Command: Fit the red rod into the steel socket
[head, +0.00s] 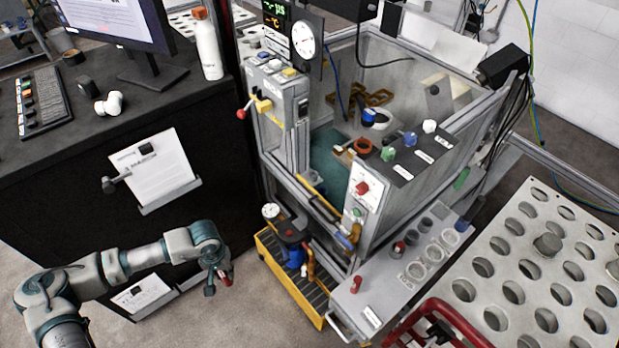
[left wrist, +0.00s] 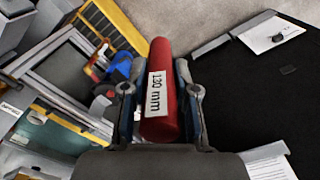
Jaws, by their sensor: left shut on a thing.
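My left gripper (head: 218,284) hangs over the floor in front of the black bench in the head view. It is shut on a red rod (left wrist: 160,90) with a white "130 mm" label, seen between the two fingers in the left wrist view (left wrist: 158,75). The rod points away from the palm; in the head view only a small red part shows. Several round metal rings or sockets (head: 416,270) are set in that ledge, apart from the rod. I cannot tell which is the steel socket. My right gripper is not in view.
The framed machine enclosure (head: 365,205) stands right of the gripper, with a yellow-edged platform (head: 300,290) below. A perforated plate (head: 535,275) lies at the right, with a red tubular frame (head: 440,310) before it. Floor around the gripper is open.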

